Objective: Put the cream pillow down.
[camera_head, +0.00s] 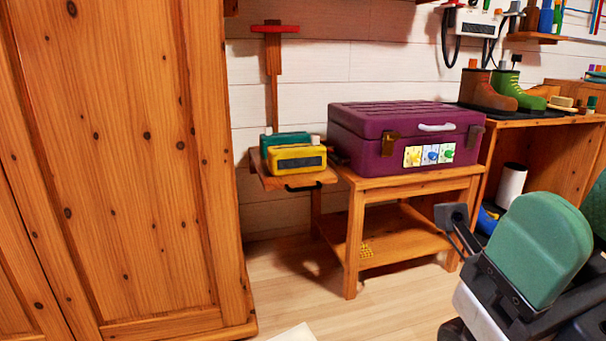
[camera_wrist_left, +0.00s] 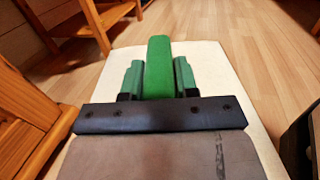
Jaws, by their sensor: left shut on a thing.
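The cream pillow (camera_wrist_left: 208,62) is a pale flat slab that spreads out under and around my left gripper (camera_wrist_left: 158,70) in the left wrist view. My left gripper has green fingers on both sides of a green upright bar and is shut on the pillow. The exact grip is hidden. Behind the pillow's edge I see wooden floor. In the head view a pale corner (camera_head: 294,333), likely the pillow, shows at the bottom edge; the left gripper is not seen there.
A wooden wardrobe (camera_head: 120,150) fills the left. A purple case (camera_head: 400,118) stands on a wooden table (camera_head: 372,185) with a lower shelf. A small shelf (camera_head: 268,183) holds yellow and teal boxes. Boots stand on a cabinet at right. The floor (camera_head: 375,315) in front is partly clear.

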